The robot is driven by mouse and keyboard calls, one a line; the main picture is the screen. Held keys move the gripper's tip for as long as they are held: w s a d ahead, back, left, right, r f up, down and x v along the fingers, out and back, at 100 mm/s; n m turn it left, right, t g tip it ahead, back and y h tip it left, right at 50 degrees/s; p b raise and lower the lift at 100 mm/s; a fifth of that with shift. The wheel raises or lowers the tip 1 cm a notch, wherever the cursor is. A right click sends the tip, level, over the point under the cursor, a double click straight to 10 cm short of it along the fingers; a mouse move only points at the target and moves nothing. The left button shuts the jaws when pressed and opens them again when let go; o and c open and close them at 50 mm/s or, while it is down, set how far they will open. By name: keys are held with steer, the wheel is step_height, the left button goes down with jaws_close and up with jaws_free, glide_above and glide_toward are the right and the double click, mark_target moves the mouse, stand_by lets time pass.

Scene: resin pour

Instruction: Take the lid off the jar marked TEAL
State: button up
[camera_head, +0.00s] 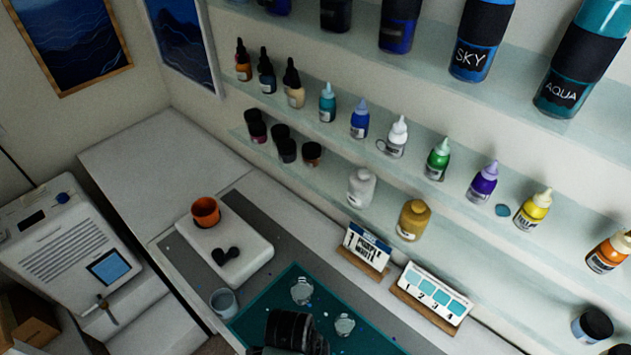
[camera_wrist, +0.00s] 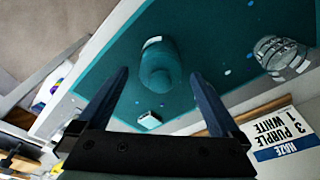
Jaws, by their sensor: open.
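A teal container (camera_wrist: 158,58) stands on the teal mat in the wrist view, with a rounded top and a pale label patch. I cannot read its marking, so I cannot tell whether it is the jar marked TEAL. My gripper (camera_wrist: 160,75) is open, its two dark fingers to the left and right of this container in the picture, with clear gaps and no visible contact. In the head view my dark wrist (camera_head: 288,332) is at the bottom, over the mat; the fingertips and that container are hidden there.
The teal mat (camera_head: 257,318) holds clear cups (camera_head: 301,290) (camera_head: 344,325). A small white-topped block (camera_wrist: 150,119) lies near the fingers. A sign (camera_head: 367,246) and a swatch card (camera_head: 436,291) stand behind. Shelves hold several bottles, including an AQUA one (camera_head: 583,55). A grey cup (camera_head: 223,303) stands left.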

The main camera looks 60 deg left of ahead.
steer(key=c, duration=1.3)
steer(key=shift+r, duration=0.1)
